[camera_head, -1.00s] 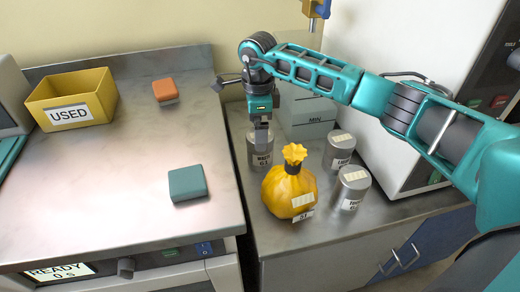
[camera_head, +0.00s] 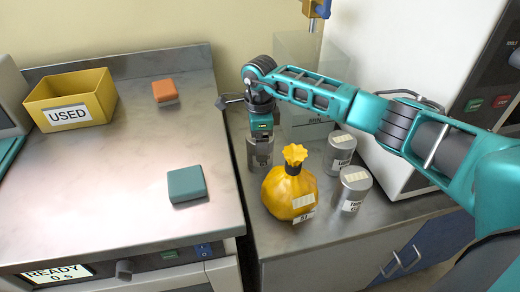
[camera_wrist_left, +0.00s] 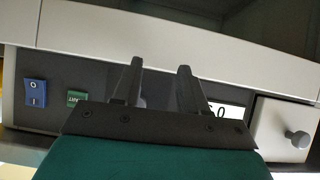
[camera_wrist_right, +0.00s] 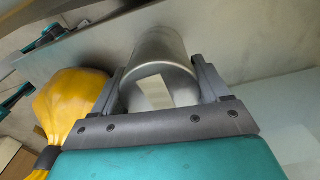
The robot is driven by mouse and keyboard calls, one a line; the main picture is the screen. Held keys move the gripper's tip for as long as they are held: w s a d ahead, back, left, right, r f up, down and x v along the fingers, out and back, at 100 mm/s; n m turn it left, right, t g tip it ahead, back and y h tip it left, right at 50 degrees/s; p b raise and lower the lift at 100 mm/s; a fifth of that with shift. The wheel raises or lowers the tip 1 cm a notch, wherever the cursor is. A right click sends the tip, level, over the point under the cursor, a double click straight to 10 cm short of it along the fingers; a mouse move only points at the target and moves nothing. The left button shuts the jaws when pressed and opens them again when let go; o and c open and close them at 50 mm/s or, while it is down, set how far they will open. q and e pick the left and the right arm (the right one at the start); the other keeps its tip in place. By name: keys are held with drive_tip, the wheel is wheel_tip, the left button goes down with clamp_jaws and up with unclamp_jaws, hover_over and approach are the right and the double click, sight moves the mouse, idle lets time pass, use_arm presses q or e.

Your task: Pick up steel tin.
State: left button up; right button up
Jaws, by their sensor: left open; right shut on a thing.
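A steel tin (camera_head: 260,157) is at the back left of the right-hand bench, behind the yellow bag. My right gripper (camera_head: 261,138) comes down on it from above. In the right wrist view the tin (camera_wrist_right: 160,50) lies between the two fingers of the right gripper (camera_wrist_right: 157,70), which is shut on it. The tin looks upright; I cannot tell whether its base touches the bench. Two more steel tins, a rear one (camera_head: 340,157) and a front one (camera_head: 353,193), stand right of the bag. My left gripper (camera_wrist_left: 160,67) is open and empty before an appliance panel.
The tied yellow bag (camera_head: 289,192) is close to the held tin. A clear box (camera_head: 303,115) stands behind, with the white appliance (camera_head: 400,50) at right. On the left worktop are a yellow USED bin (camera_head: 85,115), an orange block (camera_head: 165,91) and a teal block (camera_head: 187,184).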

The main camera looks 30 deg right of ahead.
drive_tip(key=c, duration=0.6)
drive_tip(key=shift+r, duration=0.1)
